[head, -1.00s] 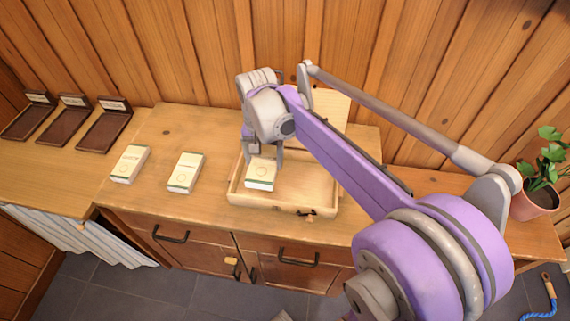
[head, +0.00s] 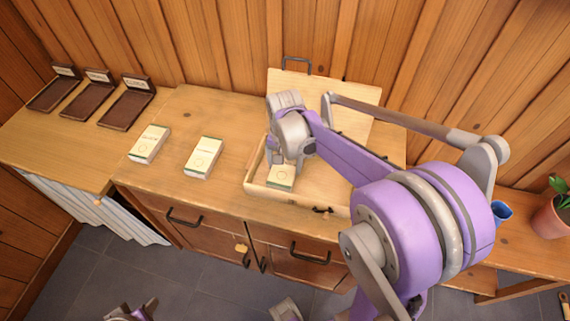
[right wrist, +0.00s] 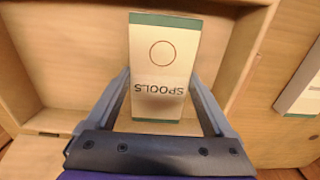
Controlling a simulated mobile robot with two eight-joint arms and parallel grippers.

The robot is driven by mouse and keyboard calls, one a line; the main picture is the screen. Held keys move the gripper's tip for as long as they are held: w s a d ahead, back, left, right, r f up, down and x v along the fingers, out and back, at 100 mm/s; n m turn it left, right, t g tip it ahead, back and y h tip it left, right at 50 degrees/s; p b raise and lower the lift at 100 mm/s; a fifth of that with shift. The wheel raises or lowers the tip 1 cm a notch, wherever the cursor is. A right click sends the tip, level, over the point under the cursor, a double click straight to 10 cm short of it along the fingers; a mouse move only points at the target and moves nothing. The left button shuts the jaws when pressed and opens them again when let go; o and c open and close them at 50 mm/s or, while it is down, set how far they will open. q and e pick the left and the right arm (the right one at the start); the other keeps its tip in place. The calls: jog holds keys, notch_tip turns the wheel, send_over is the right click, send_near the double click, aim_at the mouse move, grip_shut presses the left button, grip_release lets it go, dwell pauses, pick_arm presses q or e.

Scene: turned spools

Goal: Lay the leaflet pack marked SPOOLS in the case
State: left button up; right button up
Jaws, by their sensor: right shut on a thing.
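The leaflet pack marked SPOOLS (right wrist: 165,70) is white with green ends and a ring mark. In the head view the pack (head: 281,181) is within the walls of the open wooden case (head: 297,200), toward its left part. My right gripper (head: 281,170) is shut on the pack, with one finger (right wrist: 160,110) at each side of it in the right wrist view. Whether the pack touches the case floor I cannot tell. The case lid (head: 345,105) stands raised at the back. A grey and purple part at the bottom left edge may be my left gripper (head: 140,312), mostly cut off.
Two other packs lie on the counter left of the case: a near one (head: 203,157) and a farther one (head: 149,144). Several dark labelled trays (head: 125,108) stand at the far left. A blue cup (head: 502,212) and a potted plant (head: 552,216) are at right.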

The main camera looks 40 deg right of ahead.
aim_at(285, 166)
jog(key=shift+f, duration=0.1)
jog(key=shift+f, duration=0.1)
jog(key=o, duration=1.2)
jog(key=shift+o, duration=0.2)
jog(key=shift+r, duration=0.2)
notch_tip(285, 166, up, 11)
jog(key=p, duration=0.1)
jog(key=s+a+f+n+t, duration=0.2)
jog(key=s+a+f+n, duration=0.2)
jog(key=s+a+n, duration=0.1)
jog(key=s+a+f+n+t, duration=0.3)
jog(key=s+a+f+n, duration=0.1)
jog(key=s, duration=0.4)
jog(key=a+n, duration=0.1)
jog(key=a, duration=0.1)
jog(key=shift+s+a, duration=0.2)
jog(key=shift+a, duration=0.2)
